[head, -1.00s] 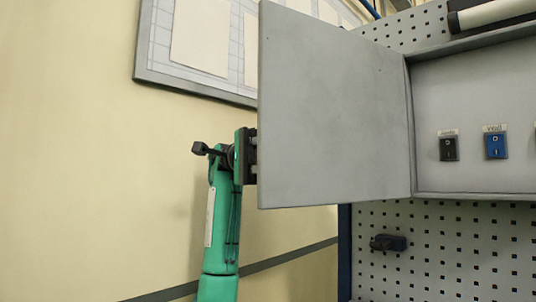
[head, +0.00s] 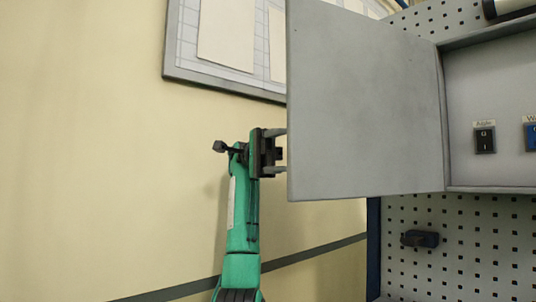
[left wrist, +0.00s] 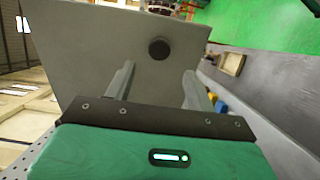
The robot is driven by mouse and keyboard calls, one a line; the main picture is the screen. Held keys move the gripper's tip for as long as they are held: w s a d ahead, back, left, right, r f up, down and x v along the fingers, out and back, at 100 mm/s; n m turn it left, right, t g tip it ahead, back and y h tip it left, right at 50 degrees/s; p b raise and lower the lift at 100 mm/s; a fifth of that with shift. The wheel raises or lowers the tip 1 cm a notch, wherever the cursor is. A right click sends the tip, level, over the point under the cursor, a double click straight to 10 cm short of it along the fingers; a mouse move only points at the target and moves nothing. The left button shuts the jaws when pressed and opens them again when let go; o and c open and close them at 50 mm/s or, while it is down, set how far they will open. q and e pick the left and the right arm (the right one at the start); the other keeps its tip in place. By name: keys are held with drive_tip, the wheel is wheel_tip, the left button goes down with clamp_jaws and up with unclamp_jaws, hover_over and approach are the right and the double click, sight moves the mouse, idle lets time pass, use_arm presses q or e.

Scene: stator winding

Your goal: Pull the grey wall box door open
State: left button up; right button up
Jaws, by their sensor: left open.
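The grey wall box door (head: 365,100) stands swung wide open to the left of the box (head: 500,95), with its broad flat inner face towards the head camera. My left gripper (head: 283,151) is at the door's left free edge, open, its two fingers pointing right. In the left wrist view the door (left wrist: 110,45) fills the upper middle and carries a round dark knob (left wrist: 159,48). The open fingers (left wrist: 157,82) are on either side below the knob, with nothing between them. Whether a finger touches the door is unclear.
A blue-framed pegboard (head: 470,245) is below the box, with a dark holder (head: 420,239) on it. Switches (head: 485,140) sit inside the box. A framed board (head: 225,85) hangs on the cream wall behind. Open space lies left of my arm.

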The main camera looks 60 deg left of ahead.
use_arm(q)
drive_tip(key=a+p, duration=0.2)
drive_tip(key=a, duration=0.1)
drive_tip(key=a+p, duration=0.1)
drive_tip(key=a, duration=0.1)
drive_tip(key=shift+w+a, duration=0.2)
drive_tip(key=shift+w, duration=0.05)
idle(0.8)
